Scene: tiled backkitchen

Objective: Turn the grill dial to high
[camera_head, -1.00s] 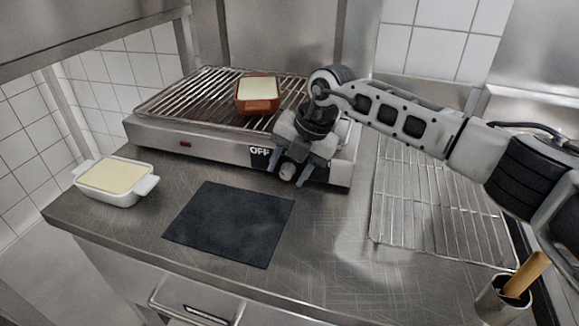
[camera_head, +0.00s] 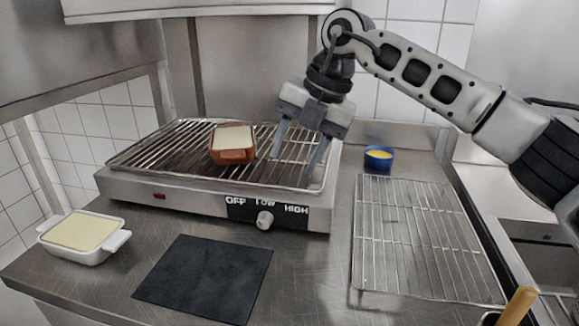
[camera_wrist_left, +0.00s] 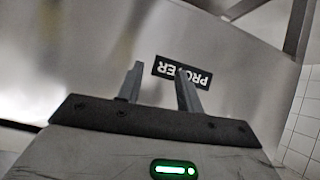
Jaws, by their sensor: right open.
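The grill (camera_head: 170,190) stands on the steel counter with a wire grate on top. Its round pale dial (camera_head: 265,219) is on the front, below a black plate marked OFF, LOW and HIGH (camera_head: 296,210). The dial is free of any gripper; I cannot tell which mark it points to. My right gripper (camera_head: 298,160) is open and empty, fingers pointing down, above the grate's right part and apart from the dial. My left gripper (camera_wrist_left: 160,69) shows only in the left wrist view, its fingers apart and empty, facing a steel surface with an upside-down dark label.
A brown dish (camera_head: 232,155) with pale filling sits on the grate. A white dish (camera_head: 60,254) stands at left. A black mat (camera_head: 205,278) lies in front of the grill. A wire rack (camera_head: 400,286) and a blue bowl (camera_head: 379,165) are at right.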

